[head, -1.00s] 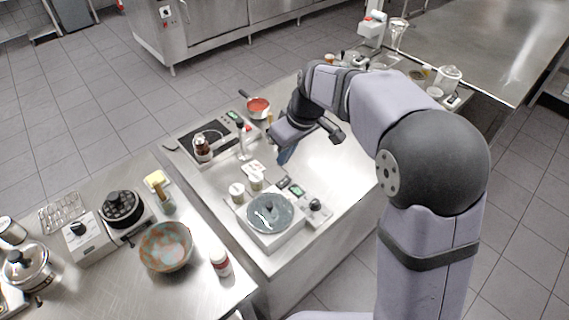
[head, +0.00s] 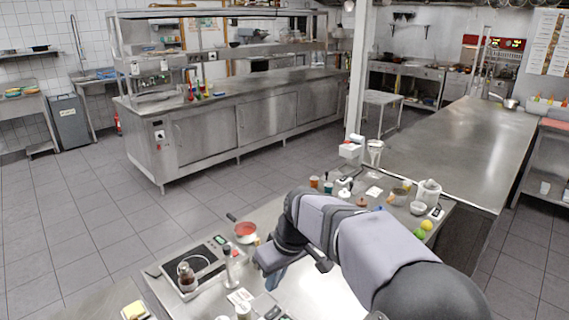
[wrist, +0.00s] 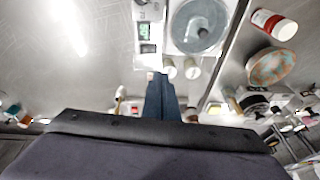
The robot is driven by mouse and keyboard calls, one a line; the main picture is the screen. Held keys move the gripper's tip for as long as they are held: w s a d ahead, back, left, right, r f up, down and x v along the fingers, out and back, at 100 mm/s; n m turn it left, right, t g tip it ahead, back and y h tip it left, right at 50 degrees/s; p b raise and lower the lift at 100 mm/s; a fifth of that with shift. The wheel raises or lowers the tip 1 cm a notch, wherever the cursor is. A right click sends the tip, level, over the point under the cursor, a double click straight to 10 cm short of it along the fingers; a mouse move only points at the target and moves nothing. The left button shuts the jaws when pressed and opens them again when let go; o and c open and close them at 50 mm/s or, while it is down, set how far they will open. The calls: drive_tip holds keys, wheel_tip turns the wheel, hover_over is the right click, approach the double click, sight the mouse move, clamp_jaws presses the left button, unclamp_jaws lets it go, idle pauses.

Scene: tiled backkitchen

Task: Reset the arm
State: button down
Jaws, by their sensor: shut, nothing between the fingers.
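My arm (head: 375,250), pale lavender with dark joints, reaches from the lower right over the steel counter, bent at the elbow. My gripper (head: 272,283) points down above the counter, to the right of a clear bottle (head: 231,268). In the wrist view, the blue fingers of my gripper (wrist: 158,80) are together with nothing between them. Below them is bare counter, with two small jars (wrist: 180,70) close to the fingertips in the picture. I cannot judge the exact height above the counter.
A hot plate (head: 205,257) with a brown-filled glass vessel (head: 186,275) stands left of my gripper. A pan of red food (head: 246,230) is behind it. A round-topped device (wrist: 199,22), a patterned bowl (wrist: 272,66) and a bottle (wrist: 274,24) show in the wrist view.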

drive_tip(key=s+d+f+m+g+h, duration=0.1)
drive_tip(key=s+d+f+m+h, duration=0.1)
drive_tip(key=s+d+f+m, duration=0.5)
drive_tip(key=s+d+f, duration=0.1)
drive_tip(key=s+d, duration=0.4)
drive_tip(key=s+d+f+g, duration=0.1)
drive_tip(key=s+d+f, duration=0.2)
drive_tip(key=s+d, duration=0.3)
drive_tip(key=shift+s+m+h, duration=0.4)
drive_tip(key=shift+s, duration=1.45)
